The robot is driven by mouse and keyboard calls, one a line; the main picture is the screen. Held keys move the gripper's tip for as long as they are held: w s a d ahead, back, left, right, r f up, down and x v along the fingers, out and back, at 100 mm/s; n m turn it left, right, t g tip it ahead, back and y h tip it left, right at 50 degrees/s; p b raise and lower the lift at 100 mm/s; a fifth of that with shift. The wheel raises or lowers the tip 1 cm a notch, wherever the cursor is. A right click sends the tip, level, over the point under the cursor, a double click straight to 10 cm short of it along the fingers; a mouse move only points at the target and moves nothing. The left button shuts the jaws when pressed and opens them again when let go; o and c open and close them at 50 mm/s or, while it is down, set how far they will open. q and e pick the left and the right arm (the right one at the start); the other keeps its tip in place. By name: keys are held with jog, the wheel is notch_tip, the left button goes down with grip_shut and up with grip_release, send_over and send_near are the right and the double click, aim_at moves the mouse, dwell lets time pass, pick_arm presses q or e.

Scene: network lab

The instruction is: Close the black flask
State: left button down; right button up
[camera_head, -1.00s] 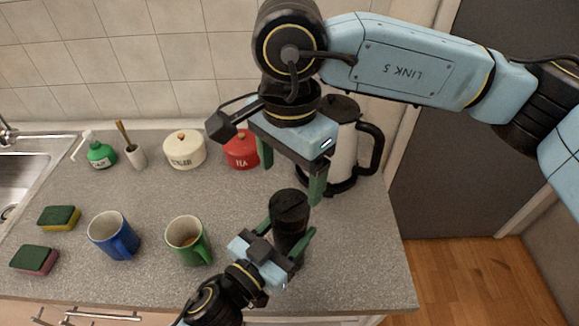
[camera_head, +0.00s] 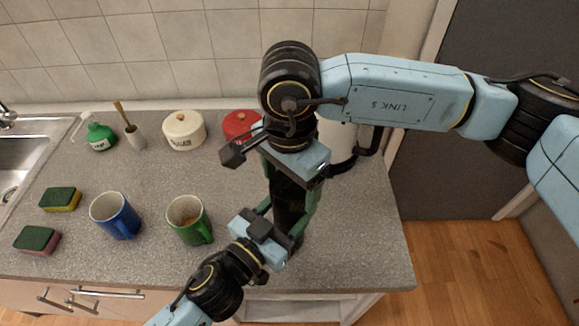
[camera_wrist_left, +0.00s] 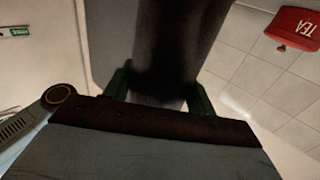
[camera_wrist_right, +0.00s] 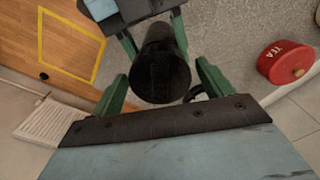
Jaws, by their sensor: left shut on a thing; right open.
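The black flask (camera_head: 289,212) stands upright near the front of the counter, partly hidden by my grippers. My left gripper (camera_head: 282,224) is shut on its body from the front left; in the left wrist view the dark flask (camera_wrist_left: 172,50) stands between the green fingers. My right gripper (camera_head: 291,190) points down over the flask's top, open. In the right wrist view the flask's round black top (camera_wrist_right: 161,75) lies between the spread fingers, with a gap on each side. I cannot tell how the lid sits.
A green mug (camera_head: 188,222), a blue mug (camera_head: 116,216) and two sponges (camera_head: 38,240) are to the left. A white canister (camera_head: 184,130), a red tea canister (camera_head: 240,125) and a kettle (camera_head: 340,140) stand behind. The counter right of the flask is clear.

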jog(key=shift+f, duration=0.1)
jog(key=c, duration=1)
jog(key=shift+m, duration=0.9)
jog(key=o, duration=1.2)
notch_tip(320, 180, up, 12)
jog(key=shift+r, duration=0.1)
